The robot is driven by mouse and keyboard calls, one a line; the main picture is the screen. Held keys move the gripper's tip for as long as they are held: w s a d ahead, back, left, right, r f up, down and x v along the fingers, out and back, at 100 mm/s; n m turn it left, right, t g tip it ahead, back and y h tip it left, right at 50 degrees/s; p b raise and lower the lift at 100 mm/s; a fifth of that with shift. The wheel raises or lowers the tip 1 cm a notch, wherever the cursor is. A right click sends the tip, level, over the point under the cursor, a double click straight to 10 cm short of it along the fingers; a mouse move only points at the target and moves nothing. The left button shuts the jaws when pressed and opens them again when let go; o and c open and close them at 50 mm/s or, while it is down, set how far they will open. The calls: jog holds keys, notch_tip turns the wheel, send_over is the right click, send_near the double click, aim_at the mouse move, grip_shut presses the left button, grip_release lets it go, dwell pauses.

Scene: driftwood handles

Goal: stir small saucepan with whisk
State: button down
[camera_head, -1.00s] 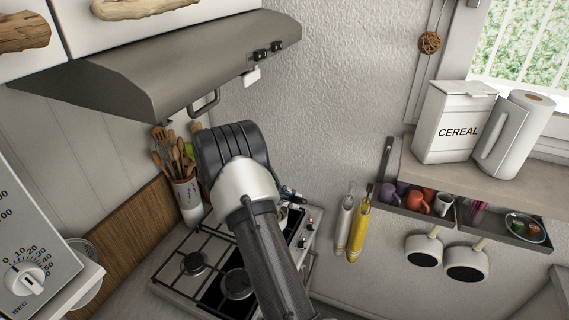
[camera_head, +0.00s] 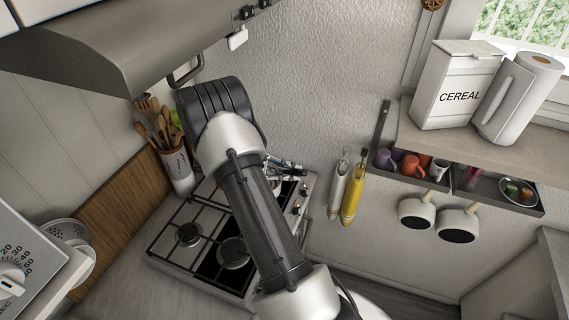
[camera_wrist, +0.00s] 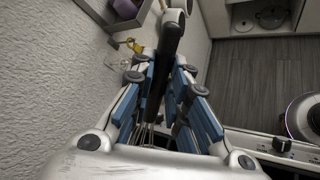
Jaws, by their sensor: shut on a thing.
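My gripper (camera_wrist: 161,84) is shut on the whisk (camera_wrist: 167,48), whose dark handle runs between the blue-padded fingers in the wrist view. Thin wires show low between the fingers, partly hidden by them. In the head view my gripper (camera_head: 286,169) is small, over the back right of the stove and partly behind my arm. In the head view my arm covers part of the stove.
The gas stove (camera_head: 200,235) stands below my arm, under the range hood (camera_head: 130,50). A utensil crock (camera_head: 180,172) stands at its left. A shelf (camera_head: 480,140) bears a cereal box (camera_head: 455,92).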

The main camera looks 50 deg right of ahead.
jog(key=s+a+f, duration=0.1)
jog(key=s+f, duration=0.1)
jog(key=s, duration=0.3)
jog(key=w+d+f+b, duration=0.2)
jog(key=w+f+b, duration=0.5)
jog(key=w+b, duration=0.2)
jog(key=shift+w+f+b, duration=0.4)
jog(key=shift+b, duration=0.1)
jog(key=shift+d, duration=0.1)
